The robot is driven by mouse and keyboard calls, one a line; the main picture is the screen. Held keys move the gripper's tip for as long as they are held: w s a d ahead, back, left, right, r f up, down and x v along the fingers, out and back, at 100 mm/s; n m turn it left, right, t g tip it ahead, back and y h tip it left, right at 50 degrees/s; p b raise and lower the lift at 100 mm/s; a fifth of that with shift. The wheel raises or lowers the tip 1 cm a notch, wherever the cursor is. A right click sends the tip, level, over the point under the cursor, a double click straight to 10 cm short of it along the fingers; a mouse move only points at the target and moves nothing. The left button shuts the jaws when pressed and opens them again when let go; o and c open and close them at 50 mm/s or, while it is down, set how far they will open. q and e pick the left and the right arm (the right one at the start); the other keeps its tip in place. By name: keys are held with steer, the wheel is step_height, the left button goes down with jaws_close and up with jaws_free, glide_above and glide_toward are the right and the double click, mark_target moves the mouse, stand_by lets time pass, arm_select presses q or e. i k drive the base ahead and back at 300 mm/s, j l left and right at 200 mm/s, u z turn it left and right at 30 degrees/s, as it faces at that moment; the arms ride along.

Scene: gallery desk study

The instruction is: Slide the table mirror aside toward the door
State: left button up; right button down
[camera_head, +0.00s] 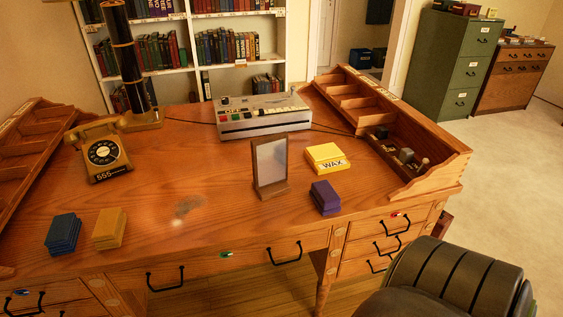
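The table mirror (271,163) stands upright on the wooden desk, right of the middle and near the front edge. It has a brown frame with a grey face and rests on a small wooden foot (272,190). A doorway with a white frame (396,40) is in the back wall, behind the desk and to the right of the bookshelf. Neither of my grippers is in view.
A yellow WAX box (327,158) and a purple stack (325,197) lie right of the mirror. A grey tape machine (262,113) stands behind it. An organizer (437,169) lines the desk's right side. The desktop (190,180) left of the mirror is clear.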

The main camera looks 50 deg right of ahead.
mark_target(270, 154)
steer(key=k+l, duration=0.1)
steer(key=l, duration=0.5)
steer(key=k+l+z, duration=0.15)
steer(key=l, duration=1)
steer(key=k+z, duration=0.05)
